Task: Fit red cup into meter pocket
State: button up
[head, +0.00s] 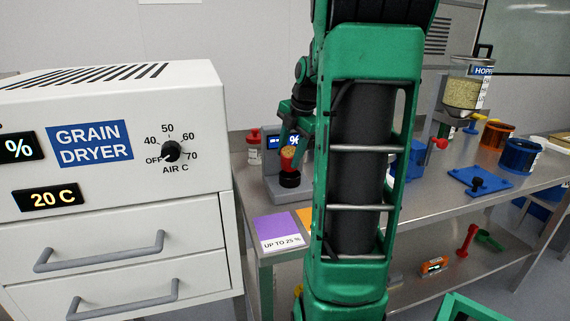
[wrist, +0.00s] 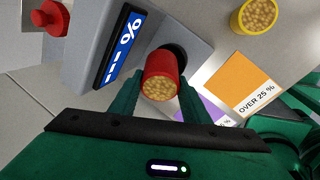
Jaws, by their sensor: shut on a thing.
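The red cup (wrist: 160,64) is full of yellow grain. My gripper (wrist: 161,92) is shut on it, one green finger on each side. In the head view the red cup (head: 288,163) is tilted, just above the black round pocket (head: 289,180) at the foot of the grey meter (head: 274,187). In the wrist view the dark pocket (wrist: 178,49) shows partly behind the cup. I cannot tell whether the cup's bottom touches the pocket or is in its mouth. The meter's blue display (wrist: 122,45) shows dashes and a % sign.
A purple card (head: 282,231) and an orange card (wrist: 243,84) lie in front of the meter. A yellow cup of grain (wrist: 258,17) stands nearby. A red knobbed object (wrist: 51,18) is beside the meter. The grain dryer (head: 120,150) is at left.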

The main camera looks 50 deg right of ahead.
jog(key=s+a+r, duration=0.3)
jog(key=a+r, duration=0.4)
jog(key=a, duration=0.4)
jog(key=shift+s+r, duration=0.25)
jog(key=shift+s, duration=0.15)
